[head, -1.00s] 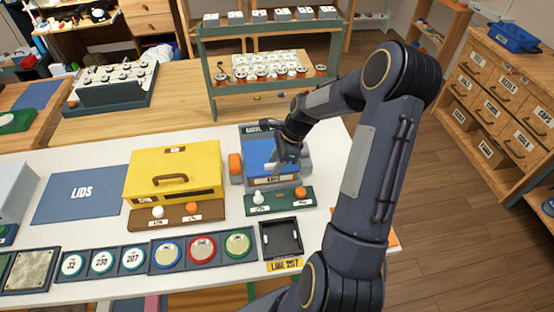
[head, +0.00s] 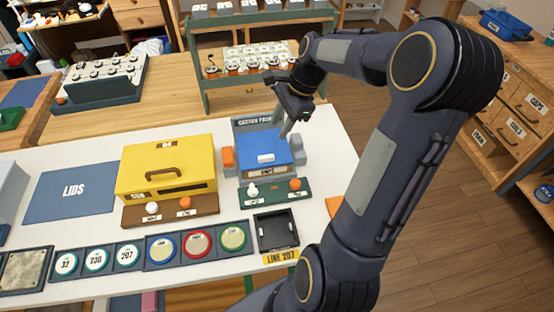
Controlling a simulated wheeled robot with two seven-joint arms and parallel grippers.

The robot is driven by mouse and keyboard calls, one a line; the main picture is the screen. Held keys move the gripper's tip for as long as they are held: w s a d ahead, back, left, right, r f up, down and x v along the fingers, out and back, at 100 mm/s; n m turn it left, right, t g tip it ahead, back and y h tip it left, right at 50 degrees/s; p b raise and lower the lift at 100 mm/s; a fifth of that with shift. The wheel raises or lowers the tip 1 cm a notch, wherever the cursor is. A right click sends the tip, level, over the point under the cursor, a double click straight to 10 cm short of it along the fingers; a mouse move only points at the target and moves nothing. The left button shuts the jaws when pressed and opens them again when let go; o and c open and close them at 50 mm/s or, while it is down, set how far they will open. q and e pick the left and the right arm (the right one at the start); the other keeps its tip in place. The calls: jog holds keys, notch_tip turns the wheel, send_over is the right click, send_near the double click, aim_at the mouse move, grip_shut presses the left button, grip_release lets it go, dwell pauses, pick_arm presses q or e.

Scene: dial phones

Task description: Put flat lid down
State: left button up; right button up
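The blue box (head: 262,145) at the back middle of the white table has a flat blue top with a short pale handle near its front edge. The top appears closed down over the body. My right gripper (head: 283,124) hangs just above the back right part of this box, apart from the handle. Nothing shows held in it. Its fingers are small and dark, so I cannot tell how far apart they are. My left gripper is out of view. The yellow box (head: 167,161) beside it has an arched handle on top.
A blue LIDS mat (head: 72,189) lies bare at the left. A row of round labelled discs (head: 195,243) and an empty black tray (head: 275,232) line the front edge. A green strip (head: 290,196) with knobs sits before the blue box. A phone rack (head: 255,75) stands behind.

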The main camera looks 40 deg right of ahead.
jog(key=s+a+r+n+t, duration=0.2)
jog(key=s+a+r+n, duration=0.4)
jog(key=s+a+n, duration=0.5)
jog(key=s+a+f+n+t, duration=0.1)
jog(key=s+a+f+n, duration=0.2)
jog(key=s+a+n, duration=0.3)
jog(key=a+n, duration=0.1)
jog(key=n, duration=0.1)
jog(key=shift+s+n, duration=0.3)
